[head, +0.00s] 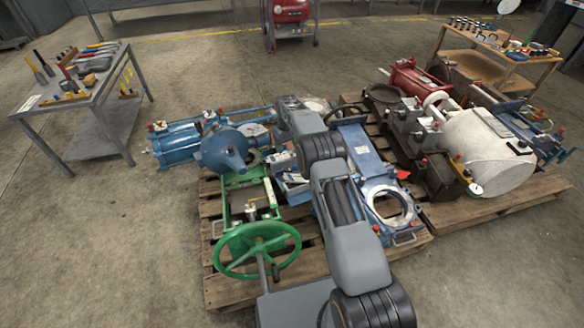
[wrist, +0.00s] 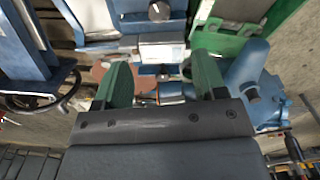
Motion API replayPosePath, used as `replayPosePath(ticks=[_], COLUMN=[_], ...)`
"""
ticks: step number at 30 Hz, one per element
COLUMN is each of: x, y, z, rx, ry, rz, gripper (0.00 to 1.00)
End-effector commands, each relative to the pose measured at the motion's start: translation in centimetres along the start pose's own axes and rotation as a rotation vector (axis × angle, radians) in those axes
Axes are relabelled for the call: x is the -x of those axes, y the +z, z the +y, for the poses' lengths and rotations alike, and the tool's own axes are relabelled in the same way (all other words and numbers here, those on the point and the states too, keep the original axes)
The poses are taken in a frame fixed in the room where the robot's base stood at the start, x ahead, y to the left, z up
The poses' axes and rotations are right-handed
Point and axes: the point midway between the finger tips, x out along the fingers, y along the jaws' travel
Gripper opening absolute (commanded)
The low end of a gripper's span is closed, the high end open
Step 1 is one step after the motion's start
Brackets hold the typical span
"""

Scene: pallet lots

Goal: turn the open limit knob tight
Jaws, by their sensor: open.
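My gripper (wrist: 160,62) is open in the wrist view, its two green fingers wide apart with nothing held between them. I cannot read any label, so I cannot tell which part is the open limit knob. In the head view my arm hides the gripper and the spot it faces.
Blue valve equipment (head: 225,148) and a green handwheel (head: 257,250) crowd around my arm on a wooden pallet (head: 222,290). A second loaded pallet (head: 500,205) stands at right. A grey tool table (head: 75,92) is at left. The floor between is clear.

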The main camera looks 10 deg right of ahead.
Motion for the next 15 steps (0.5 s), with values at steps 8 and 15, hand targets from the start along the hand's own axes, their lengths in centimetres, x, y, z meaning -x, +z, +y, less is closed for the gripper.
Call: replayPosePath(ticks=[8, 15], x=[-2.4, -7.2], y=[0.1, 0.1], z=[0.2, 0.3], rx=[0.074, 0.071], ry=[0.001, 0.001], rz=[-0.001, -0.001], gripper=[0.65, 0.65])
